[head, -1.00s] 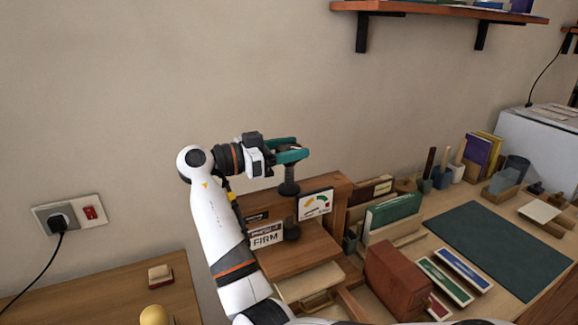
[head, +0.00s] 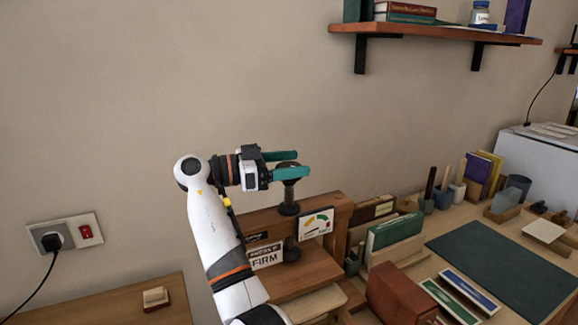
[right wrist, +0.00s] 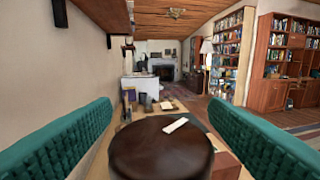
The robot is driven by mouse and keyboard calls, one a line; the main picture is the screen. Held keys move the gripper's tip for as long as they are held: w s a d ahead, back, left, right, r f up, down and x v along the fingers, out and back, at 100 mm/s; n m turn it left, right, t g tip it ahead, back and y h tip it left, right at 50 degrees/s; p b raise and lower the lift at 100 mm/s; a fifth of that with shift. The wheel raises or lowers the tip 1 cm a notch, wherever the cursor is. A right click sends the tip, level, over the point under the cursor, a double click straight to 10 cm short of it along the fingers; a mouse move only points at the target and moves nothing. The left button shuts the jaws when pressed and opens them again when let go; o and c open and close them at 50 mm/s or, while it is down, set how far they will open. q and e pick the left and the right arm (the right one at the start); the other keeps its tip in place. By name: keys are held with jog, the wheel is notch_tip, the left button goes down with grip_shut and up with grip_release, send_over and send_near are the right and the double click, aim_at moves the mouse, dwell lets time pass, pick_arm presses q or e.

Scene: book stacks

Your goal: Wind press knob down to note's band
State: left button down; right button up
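The wooden press stands right of centre in the head view, with a dark vertical screw (head: 289,208) and a dark foot (head: 291,253) lower down. A note (head: 265,257) on its front reads "FIRM"; its smaller line is hard to read. A dial card (head: 316,223) with coloured bands stands beside the screw. My right gripper (head: 302,164) is at the top of the screw, its teal fingers apart. In the right wrist view the round dark-brown knob (right wrist: 160,150), with a white mark on top, sits between the spread fingers, with gaps visible. My left gripper is out of view.
A red-brown box (head: 400,292), green book (head: 394,232) and dark green mat (head: 500,268) lie right of the press. A shelf (head: 440,33) hangs above on the wall.

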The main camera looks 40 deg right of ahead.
aim_at(289, 166)
jog(key=shift+f, duration=0.15)
notch_tip(289, 166, up, 10)
jog(key=p, duration=0.4)
jog(key=shift+p, duration=0.3)
